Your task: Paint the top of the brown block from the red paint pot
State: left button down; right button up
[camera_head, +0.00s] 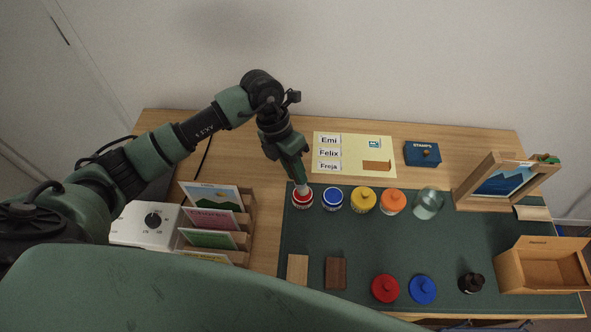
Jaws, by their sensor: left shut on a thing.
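The red paint pot (302,202) stands at the back left of the green mat, with a red band around it. My left gripper (300,181) points down right above this pot. It is shut on a small pale thing, which looks like a brush (303,188); its lower end is at the pot's mouth. I cannot tell whether it touches the paint. The brown block (335,273) lies at the front of the mat, with its dark top bare of red. My right gripper is out of view.
Blue (332,200), yellow (363,200) and orange (392,202) pots and a glass (428,203) line up to the right. A light wood block (297,269), red lid (385,288), blue lid (423,289) and dark bottle (471,283) are in front. The mat's middle is clear.

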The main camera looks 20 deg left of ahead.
pick_arm(q)
jog(key=shift+f+b, duration=0.4)
dwell(0.4)
jog(key=shift+f, duration=0.2)
dwell(1.2)
jog(key=shift+r+p, duration=2.15)
jog(key=shift+r, duration=1.45)
